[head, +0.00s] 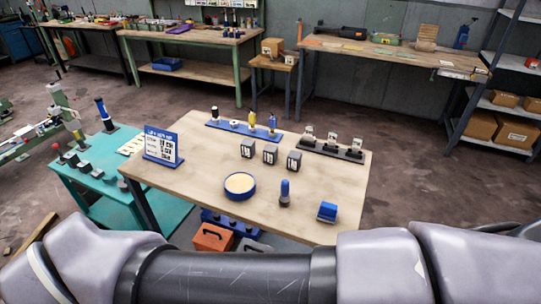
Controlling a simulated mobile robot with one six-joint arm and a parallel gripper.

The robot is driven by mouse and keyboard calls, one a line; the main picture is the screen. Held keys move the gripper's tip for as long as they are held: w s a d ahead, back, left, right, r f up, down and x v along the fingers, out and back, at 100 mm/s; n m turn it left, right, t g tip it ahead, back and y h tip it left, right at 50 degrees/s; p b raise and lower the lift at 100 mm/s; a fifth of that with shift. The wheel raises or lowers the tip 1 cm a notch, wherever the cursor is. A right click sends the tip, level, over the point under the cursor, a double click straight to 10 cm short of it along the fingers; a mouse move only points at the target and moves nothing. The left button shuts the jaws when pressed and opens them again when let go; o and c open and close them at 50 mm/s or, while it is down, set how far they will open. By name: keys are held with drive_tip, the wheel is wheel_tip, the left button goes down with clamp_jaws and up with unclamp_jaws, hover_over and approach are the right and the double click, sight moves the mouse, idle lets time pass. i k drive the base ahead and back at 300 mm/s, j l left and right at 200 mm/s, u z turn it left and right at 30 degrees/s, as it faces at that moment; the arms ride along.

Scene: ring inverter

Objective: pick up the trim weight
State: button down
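I cannot tell for sure which thing is the trim weight. Three small dark blocks with white labelled faces stand mid-table: a left block (248,149), a middle block (270,155) and a right block (294,161). In front of them are a round blue dish (240,186) with a pale inside, a blue-topped upright piece on a dark base (285,194) and a small blue block (327,212). All rest on the wooden table (200,190). My gripper is not in view; only my arm's links cross the bottom, apart from these things in the picture.
A blue rack (243,131) with several upright pieces and a black rack (331,149) with three pieces stand at the table's back. A blue sign (163,147) stands at its left. A teal bench (103,188) stands left. An orange box (212,237) sits below the front edge.

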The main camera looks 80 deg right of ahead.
sight(294, 160)
drive_tip(key=z, duration=2.95)
drive_tip(key=i+j, duration=0.1)
drive_tip(key=j, duration=0.15)
drive_tip(key=i+j, duration=0.15)
drive_tip(key=j, duration=0.15)
drive_tip(key=i+j, duration=0.1)
drive_tip(key=j, duration=0.15)
